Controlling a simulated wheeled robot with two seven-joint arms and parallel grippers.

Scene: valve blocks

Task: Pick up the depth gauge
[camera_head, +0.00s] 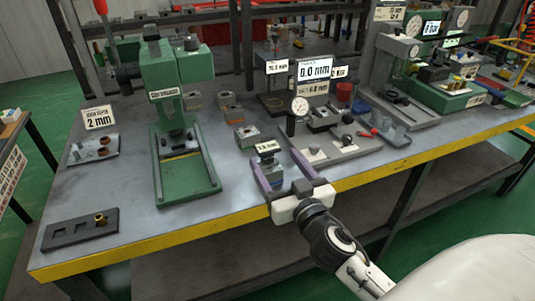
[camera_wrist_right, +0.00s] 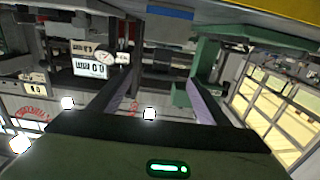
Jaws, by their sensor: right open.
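A round white dial gauge (camera_head: 299,106) on a dark upright body stands on the bench below a sign reading 0.0 mm (camera_head: 314,70); it looks like the depth gauge. A dial also shows in the right wrist view (camera_wrist_right: 122,58), left of the fingers. My right gripper (camera_head: 278,161) is open and empty, its two purple-lined fingers pointing toward the bench in front of the gauge. A small grey block with a label (camera_head: 268,160) is seen between the fingertips in the head view; I cannot tell whether they touch it. The open fingers show in the wrist view (camera_wrist_right: 160,78). My left gripper is not in view.
A green press (camera_head: 188,180) stands left of my right gripper. A dark slotted holder (camera_head: 75,232) is at the front left. The bench has a yellow front edge (camera_head: 160,243).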

